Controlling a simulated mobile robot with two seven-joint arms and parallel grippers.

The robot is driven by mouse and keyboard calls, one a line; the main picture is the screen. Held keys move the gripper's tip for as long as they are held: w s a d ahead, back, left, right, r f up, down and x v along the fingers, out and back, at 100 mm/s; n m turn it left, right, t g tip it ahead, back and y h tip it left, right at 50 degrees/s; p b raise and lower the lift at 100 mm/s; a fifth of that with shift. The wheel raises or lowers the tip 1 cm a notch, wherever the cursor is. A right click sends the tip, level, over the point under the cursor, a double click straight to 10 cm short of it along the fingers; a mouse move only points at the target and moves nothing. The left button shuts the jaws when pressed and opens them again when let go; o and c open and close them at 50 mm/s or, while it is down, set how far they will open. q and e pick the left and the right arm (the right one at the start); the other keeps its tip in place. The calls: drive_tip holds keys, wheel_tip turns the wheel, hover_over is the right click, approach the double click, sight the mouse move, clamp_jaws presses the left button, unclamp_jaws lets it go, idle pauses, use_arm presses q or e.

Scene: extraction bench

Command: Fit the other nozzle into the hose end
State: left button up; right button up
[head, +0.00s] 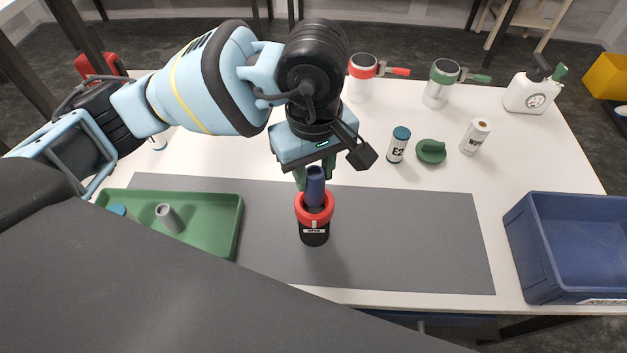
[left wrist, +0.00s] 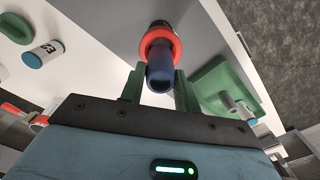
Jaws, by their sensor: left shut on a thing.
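My left gripper (head: 315,180) is shut on a blue nozzle (head: 315,190), its green fingers on either side. The nozzle stands upright, its lower end inside the red collar of the black hose end (head: 314,237); how deep it sits is hidden. The hose end stands upright on the grey mat and carries a white label. The left wrist view also shows the blue nozzle (left wrist: 160,78) in line with the red collar (left wrist: 165,38). A grey nozzle (head: 170,219) is in the green tray (head: 225,225) at the left. My right gripper is not in view.
The blue crate (head: 545,255) stands at the right. Behind the grey mat (head: 420,245) are an E2 bottle (head: 398,147), a green lid-like piece (head: 431,151) and a white bottle (head: 475,137). Two cans and a jug (head: 533,92) stand farther back. The mat's right half is clear.

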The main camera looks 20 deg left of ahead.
sight(314, 185)
use_arm(q)
drive_tip(key=shift+f, duration=0.1)
wheel_tip(314, 185, down, 3)
drive_tip(key=shift+f, duration=0.15)
drive_tip(key=shift+f, duration=0.2)
drive_tip(key=o, duration=0.9)
drive_tip(key=shift+o, duration=0.2)
drive_tip(key=shift+r, duration=0.1)
